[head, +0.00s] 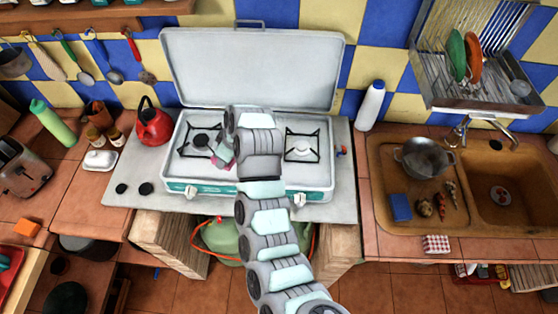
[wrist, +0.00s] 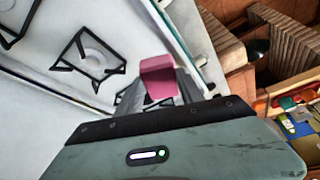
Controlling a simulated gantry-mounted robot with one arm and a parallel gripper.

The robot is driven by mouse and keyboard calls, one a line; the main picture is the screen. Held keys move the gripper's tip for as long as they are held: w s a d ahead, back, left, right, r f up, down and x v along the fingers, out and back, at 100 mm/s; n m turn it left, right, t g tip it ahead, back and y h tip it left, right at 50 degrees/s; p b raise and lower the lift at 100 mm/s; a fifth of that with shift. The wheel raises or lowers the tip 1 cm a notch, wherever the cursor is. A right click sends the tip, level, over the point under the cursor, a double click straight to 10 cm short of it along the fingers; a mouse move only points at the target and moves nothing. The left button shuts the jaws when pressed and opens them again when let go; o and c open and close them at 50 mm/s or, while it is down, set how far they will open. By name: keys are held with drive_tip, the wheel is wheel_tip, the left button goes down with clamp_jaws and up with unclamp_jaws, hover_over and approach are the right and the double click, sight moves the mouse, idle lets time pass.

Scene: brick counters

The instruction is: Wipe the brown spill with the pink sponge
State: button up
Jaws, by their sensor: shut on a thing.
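The pink sponge (wrist: 158,75) is between the fingers of my gripper (wrist: 160,97) in the wrist view, and the gripper is shut on it. In the head view my gripper (head: 222,157) is over the white camping stove (head: 262,178), between its two burners and nearer the left one. Only a small pink bit of the sponge (head: 231,163) shows there beside my arm. I cannot tell whether the sponge touches the stove top. I cannot make out the brown spill in either view; my arm covers part of the stove.
The raised stove lid (head: 252,68) stands behind. A red kettle (head: 153,127) is left of the stove, and a white bottle (head: 371,106) is to its right. Black pan supports (head: 302,146) stand up from the stove top. A sink (head: 503,190) is at the right.

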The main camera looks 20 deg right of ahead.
drive_tip(key=s+d+f+n, duration=0.1)
drive_tip(key=d, duration=0.4)
drive_tip(key=s+d+f+n+p, duration=0.1)
drive_tip(key=s+d+f+n, duration=0.1)
drive_tip(key=d, duration=0.3)
drive_tip(key=s+d+f+n+g+y, duration=0.1)
drive_tip(key=s+d, duration=0.1)
drive_tip(key=d, duration=0.3)
drive_tip(key=shift+f+n+p, duration=0.3)
drive_tip(key=shift+f+n, duration=0.1)
drive_tip(key=shift+s+f+b, duration=0.1)
drive_tip(key=shift+f+b, duration=0.9)
drive_tip(key=shift+f, duration=1)
drive_tip(key=shift+f+b, duration=0.45)
drive_tip(key=shift+b, duration=0.05)
drive_tip(key=shift+a, duration=0.15)
drive_tip(key=shift+w+a+b, duration=0.2)
drive_tip(key=shift+w+a, duration=0.2)
drive_tip(key=shift+a, duration=0.2)
drive_tip(key=shift+w+a+b, duration=0.2)
drive_tip(key=shift+w+a, duration=0.15)
drive_tip(key=shift+a, duration=0.2)
drive_tip(key=shift+d, duration=0.1)
